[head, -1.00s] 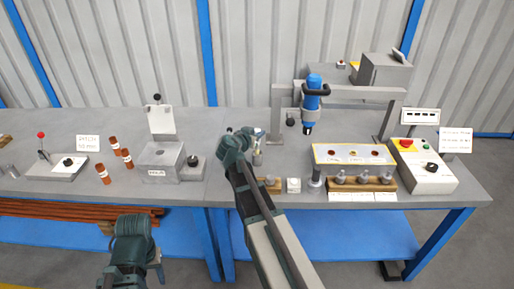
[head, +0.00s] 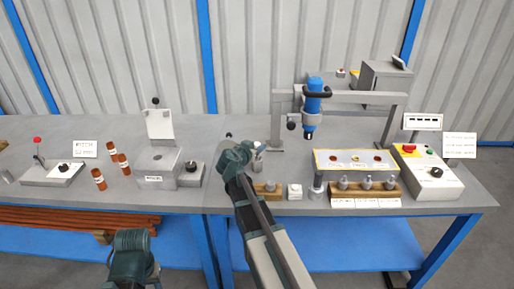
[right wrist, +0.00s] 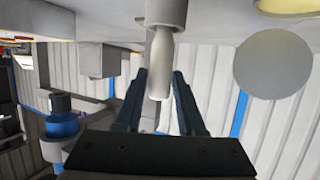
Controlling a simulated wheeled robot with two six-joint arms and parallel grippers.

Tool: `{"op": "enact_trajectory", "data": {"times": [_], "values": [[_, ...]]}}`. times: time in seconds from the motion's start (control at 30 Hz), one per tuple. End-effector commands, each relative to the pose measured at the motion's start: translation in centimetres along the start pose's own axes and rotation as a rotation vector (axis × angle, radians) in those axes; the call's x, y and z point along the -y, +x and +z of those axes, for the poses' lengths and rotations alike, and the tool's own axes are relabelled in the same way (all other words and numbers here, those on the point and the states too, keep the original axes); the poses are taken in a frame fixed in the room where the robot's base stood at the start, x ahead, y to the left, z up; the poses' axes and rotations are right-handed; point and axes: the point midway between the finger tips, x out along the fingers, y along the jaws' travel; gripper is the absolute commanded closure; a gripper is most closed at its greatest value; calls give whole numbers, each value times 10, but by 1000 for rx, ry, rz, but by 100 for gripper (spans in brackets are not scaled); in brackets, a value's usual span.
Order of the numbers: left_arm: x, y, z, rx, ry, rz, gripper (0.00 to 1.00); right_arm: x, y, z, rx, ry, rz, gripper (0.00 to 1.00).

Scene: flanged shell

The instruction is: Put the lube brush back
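A pale, bottle-shaped handle (right wrist: 159,66), which looks like the lube brush, sticks out of a grey cylinder (right wrist: 166,11) in the right wrist view. That view is upside down, with the bench at the top. My right gripper (right wrist: 159,80) is open, its two dark fingers on either side of the handle's end with gaps showing. In the head view my right gripper (head: 258,148) is over the middle of the bench and largely hides the brush and its holder. My left gripper (head: 152,272) is low at the bottom left, away from the bench top; its fingers are unclear.
A blue tool (head: 313,103) hangs from a grey frame (head: 283,110) at the right. A wooden rack (head: 385,194) with grey parts stands near the front edge, beside a control box (head: 428,180). A grey block (head: 158,168) and brown cylinders (head: 99,179) stand left.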

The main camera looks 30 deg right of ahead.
Motion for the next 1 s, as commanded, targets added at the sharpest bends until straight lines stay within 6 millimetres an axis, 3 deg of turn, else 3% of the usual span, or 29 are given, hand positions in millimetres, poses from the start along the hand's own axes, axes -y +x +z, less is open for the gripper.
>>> {"op": "enact_trajectory", "data": {"times": [0.1,0.47,1.0], "values": [[0,0,0,0,0,0,50,0,0,0,0,0,0,42],[1,-6,0,0,0,0,50,0,-3,-6,0,0,0,42],[4,-40,2,0,0,0,50,-1,-104,-5,0,-2,-2,42]]}}
